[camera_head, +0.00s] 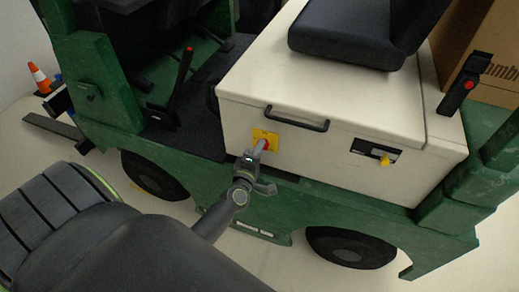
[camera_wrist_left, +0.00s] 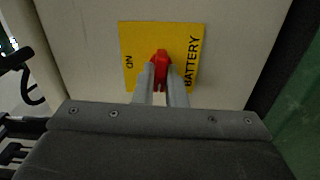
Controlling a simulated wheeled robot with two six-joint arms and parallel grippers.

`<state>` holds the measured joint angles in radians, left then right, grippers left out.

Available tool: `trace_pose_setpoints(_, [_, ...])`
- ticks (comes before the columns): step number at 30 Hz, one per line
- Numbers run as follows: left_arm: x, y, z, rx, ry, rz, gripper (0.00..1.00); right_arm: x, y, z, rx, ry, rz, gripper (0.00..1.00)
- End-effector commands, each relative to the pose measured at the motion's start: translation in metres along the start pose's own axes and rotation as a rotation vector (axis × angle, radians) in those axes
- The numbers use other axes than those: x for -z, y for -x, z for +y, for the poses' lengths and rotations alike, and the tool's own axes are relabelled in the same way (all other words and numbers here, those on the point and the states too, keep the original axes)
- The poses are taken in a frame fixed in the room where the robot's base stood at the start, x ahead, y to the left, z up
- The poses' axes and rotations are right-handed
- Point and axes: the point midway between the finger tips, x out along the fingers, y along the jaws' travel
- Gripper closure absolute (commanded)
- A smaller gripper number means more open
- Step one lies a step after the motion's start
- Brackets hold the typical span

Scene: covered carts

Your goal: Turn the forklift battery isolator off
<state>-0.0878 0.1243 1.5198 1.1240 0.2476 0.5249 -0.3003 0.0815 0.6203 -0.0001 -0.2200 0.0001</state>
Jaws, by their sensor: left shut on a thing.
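The battery isolator is a red knob (camera_wrist_left: 162,62) on a yellow plate (camera_wrist_left: 187,36) marked "BATTERY" and "ON". The plate (camera_head: 271,136) is on the cream side panel of the green forklift, below a black handle. My left gripper (camera_wrist_left: 161,78) is shut on the red knob, with one grey finger on each side of it. In the head view, my left gripper (camera_head: 260,147) reaches the plate from below and covers part of it. The full angle of the knob is hard to tell. My right gripper does not show.
A black handle (camera_head: 297,119) is above the plate. A dark slot with a yellow piece (camera_head: 385,158) is to its right. The black seat (camera_head: 350,38) is on top. A box (camera_head: 497,55) is at the upper right. An orange cone (camera_head: 39,78) stands at far left.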

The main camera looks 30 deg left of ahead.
Motion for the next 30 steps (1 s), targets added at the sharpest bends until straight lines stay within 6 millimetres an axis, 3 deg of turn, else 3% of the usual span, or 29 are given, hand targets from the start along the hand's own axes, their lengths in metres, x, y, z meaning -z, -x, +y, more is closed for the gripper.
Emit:
trace_pose_setpoints(21, [0.0,0.0008,-0.0017,0.003,0.08,0.0,1.0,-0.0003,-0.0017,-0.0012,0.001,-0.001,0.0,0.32])
trace_pose_setpoints(22, [0.0,0.0008,-0.0017,0.003,0.08,0.0,0.88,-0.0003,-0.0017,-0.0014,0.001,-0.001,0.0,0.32])
trace_pose_setpoints(26, [0.0,0.0007,-0.0015,0.003,0.079,0.0,0.71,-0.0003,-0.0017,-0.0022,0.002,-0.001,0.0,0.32])
trace_pose_setpoints(30, [0.0,0.0004,-0.001,0.002,0.078,0.0,0.67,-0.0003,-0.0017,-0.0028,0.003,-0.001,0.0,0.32])
